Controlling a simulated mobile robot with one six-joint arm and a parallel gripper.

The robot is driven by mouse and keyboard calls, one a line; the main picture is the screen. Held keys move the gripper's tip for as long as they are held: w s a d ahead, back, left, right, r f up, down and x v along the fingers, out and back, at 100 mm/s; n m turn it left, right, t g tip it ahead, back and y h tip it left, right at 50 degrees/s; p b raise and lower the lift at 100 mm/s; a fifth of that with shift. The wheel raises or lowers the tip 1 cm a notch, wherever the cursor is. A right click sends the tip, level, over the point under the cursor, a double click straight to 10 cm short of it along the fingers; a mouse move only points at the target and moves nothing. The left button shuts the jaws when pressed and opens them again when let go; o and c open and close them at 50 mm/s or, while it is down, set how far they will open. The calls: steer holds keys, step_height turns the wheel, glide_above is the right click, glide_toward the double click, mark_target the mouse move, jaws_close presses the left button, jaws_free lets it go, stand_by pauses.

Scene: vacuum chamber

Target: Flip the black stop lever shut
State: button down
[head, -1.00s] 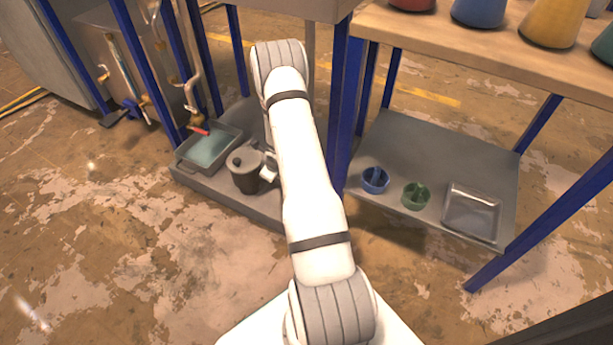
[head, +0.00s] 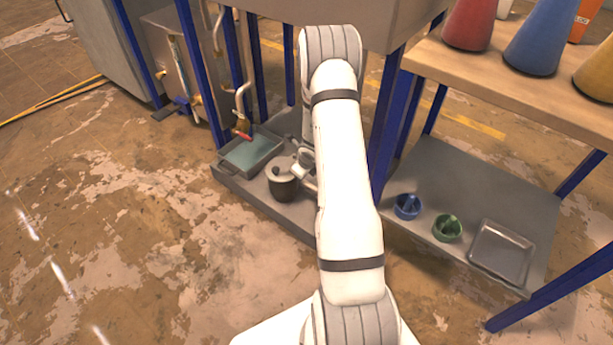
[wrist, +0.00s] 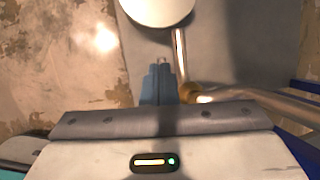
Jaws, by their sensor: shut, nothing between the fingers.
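I cannot make out the black stop lever for certain in either view. A small dark flat piece (head: 163,112) shows low by the pipework at the left in the head view; I cannot tell what it is. My gripper (wrist: 160,64) shows in the wrist view with its blue-grey fingers together and nothing between them. It points toward a pale round surface (wrist: 157,9) at the top edge. A thin metal rod (wrist: 180,60) runs just right of the fingers and joins a thicker metal pipe (wrist: 255,103). In the head view my arm hides the fingers.
A lidded dark pot (head: 283,185) and a tray (head: 227,168) with bluish content, under a red-tipped pipe (head: 241,134), stand on the low shelf. Blue frame posts (head: 388,125) stand close right of my arm.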

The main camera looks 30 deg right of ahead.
steer(key=r, duration=0.2)
steer(key=r+p, duration=0.1)
steer(key=shift+s+a+r, duration=0.15)
steer(key=shift+a, duration=0.15)
stand_by(0.3)
